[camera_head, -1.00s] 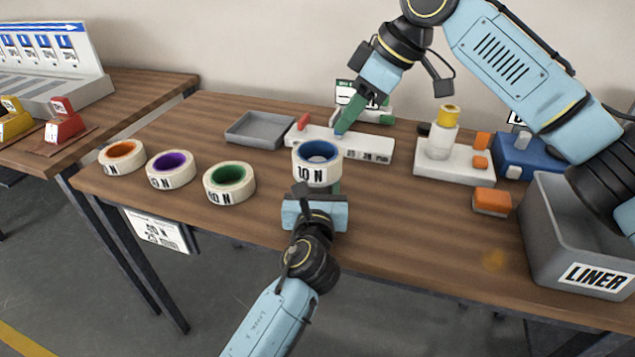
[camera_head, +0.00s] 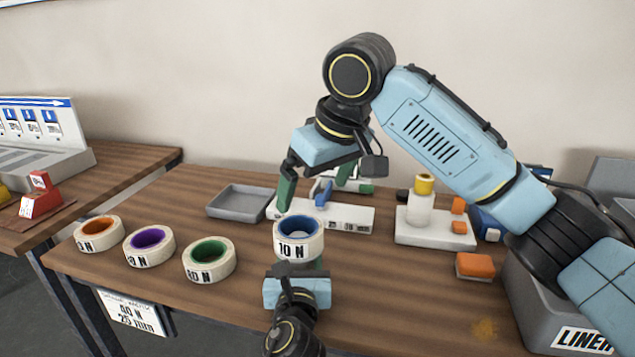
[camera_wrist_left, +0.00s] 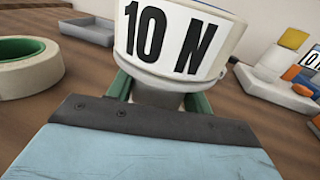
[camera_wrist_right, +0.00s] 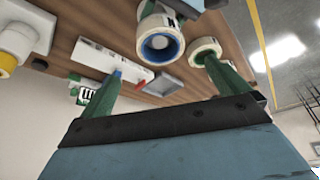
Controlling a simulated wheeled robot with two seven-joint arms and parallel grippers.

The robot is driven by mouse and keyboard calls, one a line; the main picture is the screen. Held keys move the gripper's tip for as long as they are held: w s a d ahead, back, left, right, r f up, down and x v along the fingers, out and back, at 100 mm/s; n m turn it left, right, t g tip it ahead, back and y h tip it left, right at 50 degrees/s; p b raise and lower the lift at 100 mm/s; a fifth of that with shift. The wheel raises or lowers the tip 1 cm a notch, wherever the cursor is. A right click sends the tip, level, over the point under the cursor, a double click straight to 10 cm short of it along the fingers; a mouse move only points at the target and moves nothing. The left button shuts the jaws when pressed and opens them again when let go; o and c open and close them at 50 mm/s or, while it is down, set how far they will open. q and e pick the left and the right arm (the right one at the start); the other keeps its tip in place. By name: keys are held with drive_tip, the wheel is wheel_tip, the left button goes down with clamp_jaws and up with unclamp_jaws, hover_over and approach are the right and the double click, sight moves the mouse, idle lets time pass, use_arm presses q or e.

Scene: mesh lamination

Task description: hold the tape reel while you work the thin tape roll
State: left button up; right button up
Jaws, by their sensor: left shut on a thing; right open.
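A tape roll with a blue core, marked 10 N (camera_head: 298,240), is near the front edge of the table. My left gripper (camera_head: 298,270) is shut on it from the front; the label fills the top of the left wrist view (camera_wrist_left: 180,40). The roll also shows in the right wrist view (camera_wrist_right: 160,38). My right gripper (camera_head: 318,183) is open and empty above the white fixture (camera_head: 345,217), its green fingers spread apart. A small blue piece stands on the fixture between those fingers. I cannot tell which thing is the thin tape roll.
Rolls with orange (camera_head: 98,233), purple (camera_head: 149,246) and green (camera_head: 209,260) cores stand to the left. A grey tray (camera_head: 238,203) lies behind. A white base with a bottle (camera_head: 420,210), an orange block (camera_head: 475,266) and the grey LINER bin (camera_head: 540,322) are right.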

sight(297, 235)
drive_tip(key=x, duration=1.1)
drive_tip(key=shift+w+a+f, duration=0.1)
drive_tip(key=shift+w+f, duration=0.05)
drive_tip(key=shift+f, duration=0.2)
drive_tip(key=c, duration=1.1)
drive_tip(key=shift+r, duration=0.25)
drive_tip(key=shift+r, duration=1.35)
drive_tip(key=shift+r, duration=2.25)
